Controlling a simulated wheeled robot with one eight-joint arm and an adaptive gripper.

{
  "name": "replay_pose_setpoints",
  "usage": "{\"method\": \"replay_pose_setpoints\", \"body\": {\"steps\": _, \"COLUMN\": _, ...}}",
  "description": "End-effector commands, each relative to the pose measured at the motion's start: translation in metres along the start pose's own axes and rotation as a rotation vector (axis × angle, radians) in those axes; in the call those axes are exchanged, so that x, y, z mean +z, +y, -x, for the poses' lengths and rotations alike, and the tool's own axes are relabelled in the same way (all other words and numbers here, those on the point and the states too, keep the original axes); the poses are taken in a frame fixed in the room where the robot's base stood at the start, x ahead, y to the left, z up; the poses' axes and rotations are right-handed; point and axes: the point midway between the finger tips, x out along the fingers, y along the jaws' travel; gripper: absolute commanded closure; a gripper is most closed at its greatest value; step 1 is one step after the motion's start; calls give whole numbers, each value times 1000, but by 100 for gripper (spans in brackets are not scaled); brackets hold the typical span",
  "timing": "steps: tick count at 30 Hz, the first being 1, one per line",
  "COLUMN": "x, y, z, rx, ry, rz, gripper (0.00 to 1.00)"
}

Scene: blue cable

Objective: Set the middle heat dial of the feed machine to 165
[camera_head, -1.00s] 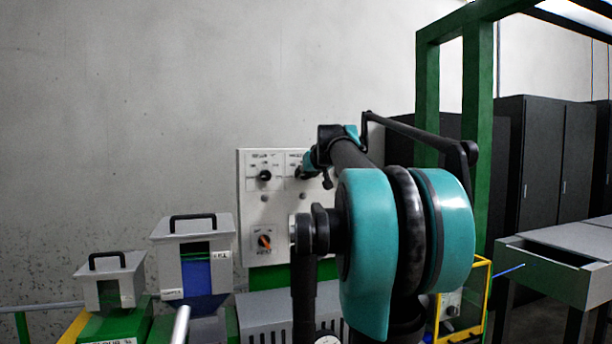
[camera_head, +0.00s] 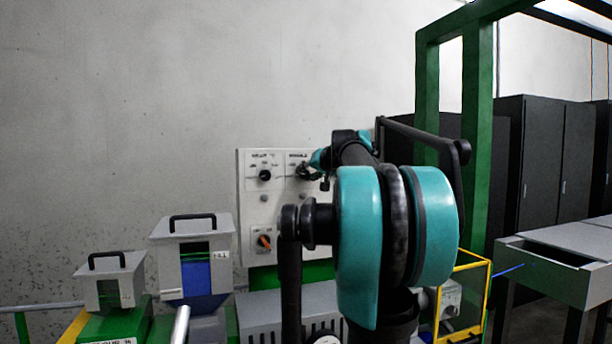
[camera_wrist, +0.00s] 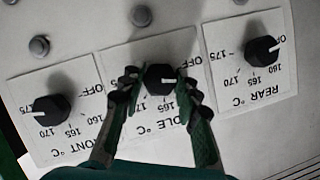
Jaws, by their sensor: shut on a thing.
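The middle heat dial (camera_wrist: 160,78) is a black knob on a white plate, printed upside down in the wrist view. The 165 label (camera_wrist: 163,106) is below the knob. My gripper (camera_wrist: 160,84) is shut on the knob, one finger on each side, covering part of the scale. In the head view, my gripper (camera_head: 306,171) is at the panel's upper part, small and partly hidden by my arm.
The rear dial (camera_wrist: 262,51) and the front dial (camera_wrist: 50,108) flank the middle one. In the head view, an orange switch (camera_head: 264,242) is lower on the white panel (camera_head: 246,208). Grey bins (camera_head: 195,228) stand left, a green frame (camera_head: 427,100) right.

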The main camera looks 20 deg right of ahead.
Motion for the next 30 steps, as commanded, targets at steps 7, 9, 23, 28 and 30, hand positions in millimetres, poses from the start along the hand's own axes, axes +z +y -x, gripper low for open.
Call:
{"method": "replay_pose_setpoints", "body": {"steps": 7, "x": 0, "y": 2, "z": 0, "rx": -89, "ry": 2, "rz": -219, "gripper": 97}}
{"method": "replay_pose_setpoints", "body": {"steps": 9, "x": 0, "y": 3, "z": 0, "rx": -114, "ry": 2, "rz": -281, "gripper": 97}}
{"method": "replay_pose_setpoints", "body": {"steps": 23, "x": 1, "y": 4, "z": 0, "rx": -282, "ry": 1, "rz": -683, "gripper": 97}}
{"method": "replay_pose_setpoints", "body": {"steps": 28, "x": 1, "y": 4, "z": -1, "rx": -343, "ry": 2, "rz": -829, "gripper": 97}}
{"method": "replay_pose_setpoints", "body": {"steps": 30, "x": 2, "y": 4, "z": -1, "rx": -366, "ry": 2, "rz": -884, "gripper": 97}}
